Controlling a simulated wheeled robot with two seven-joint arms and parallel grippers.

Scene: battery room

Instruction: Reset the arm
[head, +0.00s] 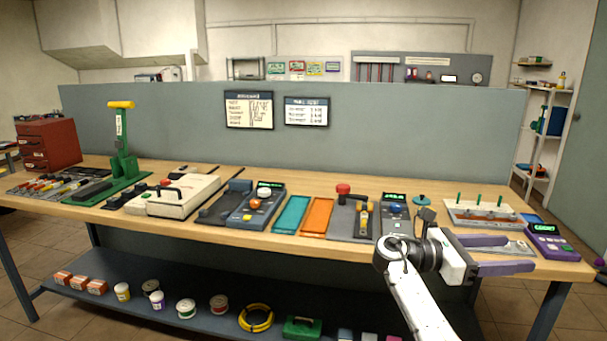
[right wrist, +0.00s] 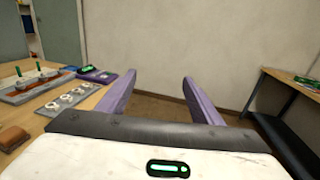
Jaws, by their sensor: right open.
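My right arm (head: 420,295) reaches in from the bottom right, white with dark joints. Its right gripper (head: 521,253) points to the right over the right end of the workbench (head: 330,252). Its two purple fingers are spread apart with nothing between them. In the right wrist view the same open gripper (right wrist: 158,79) shows the floor and a bare wall beyond the fingers. My left gripper and left arm are not in view.
A tray with green-topped posts (head: 490,214) and a purple meter (head: 551,242) stand close to the right gripper. Coloured trays and devices line the bench to the left. A dark-legged table (right wrist: 292,92) stands at right in the wrist view; floor between is clear.

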